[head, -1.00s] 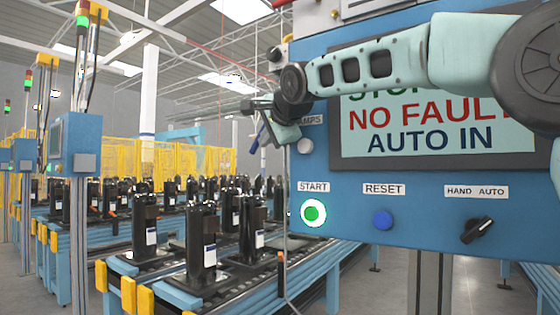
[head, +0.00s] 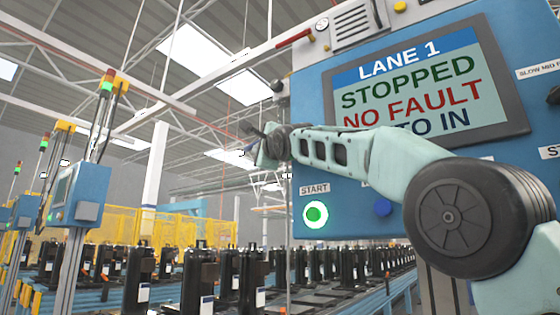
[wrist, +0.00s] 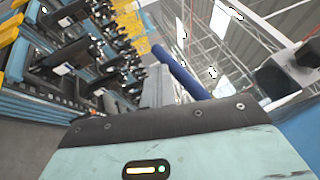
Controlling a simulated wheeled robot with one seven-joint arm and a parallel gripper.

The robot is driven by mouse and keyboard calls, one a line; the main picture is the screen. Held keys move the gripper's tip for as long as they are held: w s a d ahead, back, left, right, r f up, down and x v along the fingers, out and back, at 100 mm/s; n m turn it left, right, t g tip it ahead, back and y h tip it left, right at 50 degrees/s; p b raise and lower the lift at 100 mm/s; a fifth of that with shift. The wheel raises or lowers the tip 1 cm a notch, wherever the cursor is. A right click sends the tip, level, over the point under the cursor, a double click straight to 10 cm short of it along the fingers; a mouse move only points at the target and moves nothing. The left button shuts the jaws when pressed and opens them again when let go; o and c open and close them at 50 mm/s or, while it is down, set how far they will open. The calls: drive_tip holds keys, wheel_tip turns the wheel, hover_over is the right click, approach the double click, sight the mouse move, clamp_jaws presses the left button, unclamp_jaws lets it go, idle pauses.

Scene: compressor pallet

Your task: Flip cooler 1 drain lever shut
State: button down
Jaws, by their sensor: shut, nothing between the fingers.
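My gripper (head: 252,132) is at the end of my raised arm in the head view, small and partly edge-on, left of the control panel. It is shut and holds nothing. No drain lever marked as cooler 1 can be made out. A red bar (head: 295,37) sits on the overhead pipework at the upper left of the panel, above and right of my gripper and apart from it. I cannot tell whether this bar is the lever. The wrist view shows my teal wrist housing and no clear lever.
The blue control panel (head: 312,160) stands close on the right, with a lit green START button (head: 315,214) and a screen (head: 410,85) reading LANE 1 STOPPED NO FAULT. Black compressors (head: 198,282) line the conveyor below. A signal post (head: 90,140) and yellow fencing (head: 140,232) stand left.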

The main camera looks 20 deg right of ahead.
drive_tip(key=shift+w+a+r+m+t+b, duration=0.1)
drive_tip(key=shift+w+r+m+t+b, duration=0.25)
drive_tip(key=shift+b, duration=0.2)
drive_tip(key=shift+r, duration=0.15)
idle(0.5)
